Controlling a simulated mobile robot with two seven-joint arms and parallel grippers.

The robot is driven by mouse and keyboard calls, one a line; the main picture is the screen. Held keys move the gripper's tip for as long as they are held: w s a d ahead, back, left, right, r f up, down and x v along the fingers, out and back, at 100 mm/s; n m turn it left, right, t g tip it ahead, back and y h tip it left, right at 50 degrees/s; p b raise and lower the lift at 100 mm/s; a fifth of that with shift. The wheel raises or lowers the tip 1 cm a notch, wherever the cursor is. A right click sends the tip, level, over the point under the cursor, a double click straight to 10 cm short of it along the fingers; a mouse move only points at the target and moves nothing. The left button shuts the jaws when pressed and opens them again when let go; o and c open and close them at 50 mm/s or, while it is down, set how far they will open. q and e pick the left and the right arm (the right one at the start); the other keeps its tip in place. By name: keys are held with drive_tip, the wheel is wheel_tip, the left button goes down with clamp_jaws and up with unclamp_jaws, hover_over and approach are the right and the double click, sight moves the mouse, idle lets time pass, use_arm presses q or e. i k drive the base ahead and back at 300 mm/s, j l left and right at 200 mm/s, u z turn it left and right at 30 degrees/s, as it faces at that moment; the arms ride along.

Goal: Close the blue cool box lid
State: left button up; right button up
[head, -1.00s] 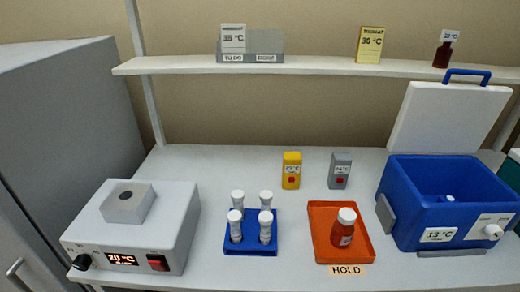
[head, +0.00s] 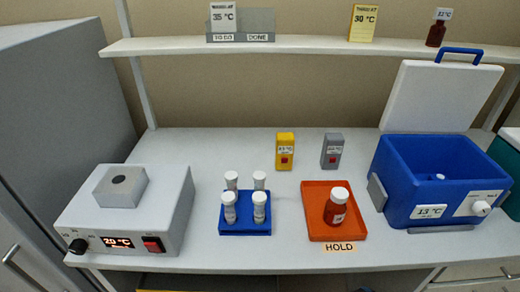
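The blue cool box (head: 405,200) stands at the right end of the bench. Its white lid (head: 440,95) with a blue handle (head: 459,52) stands open, tilted up at the back of the box. A small white-capped item shows inside the box. The front carries a 13 °C label and a white knob (head: 481,208). Neither of my grippers is in view.
A blue rack (head: 246,225) holds several white-capped vials. A heater block (head: 150,225) stands at left. A shelf (head: 300,44) runs above, near the raised lid.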

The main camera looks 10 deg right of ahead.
sight(437, 96)
drive_tip(key=k+z, duration=0.15)
drive_tip(key=z, duration=0.35)
drive_tip(key=k+z, duration=0.15)
drive_tip(key=z, duration=0.3)
drive_tip(key=k+z, duration=0.15)
drive_tip(key=z, duration=0.35)
